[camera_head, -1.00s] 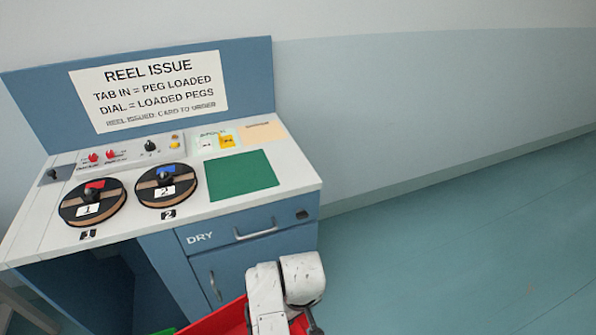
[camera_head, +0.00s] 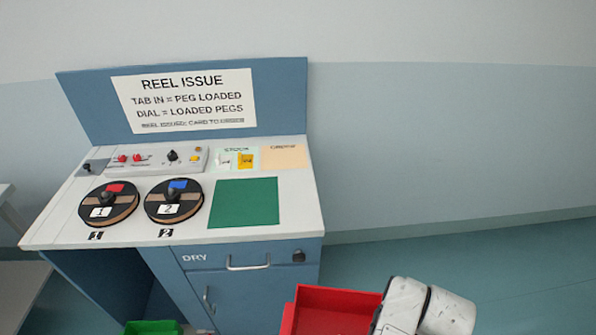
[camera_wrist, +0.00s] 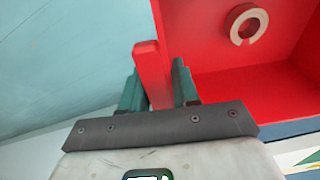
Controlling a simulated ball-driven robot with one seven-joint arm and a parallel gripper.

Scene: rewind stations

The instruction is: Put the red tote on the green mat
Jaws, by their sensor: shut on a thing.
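The red tote (camera_head: 335,298) is at the bottom of the head view, in front of the bench and below its top. It fills the upper right of the wrist view (camera_wrist: 220,80), where a pale ring (camera_wrist: 246,24) lies inside it. My gripper (camera_wrist: 156,85) is shut on the tote's upright red wall, with a green finger on each side. In the head view my white wrist hides the tote's right end and my fingers. The green mat (camera_head: 245,203) lies flat and bare on the right part of the bench top.
Two black reels marked 1 (camera_head: 108,205) and 2 (camera_head: 174,201) stand left of the mat. A control panel (camera_head: 150,160) and small cards (camera_head: 236,159) lie behind. A green container (camera_head: 153,327) is low at the bottom. Floor to the right is clear.

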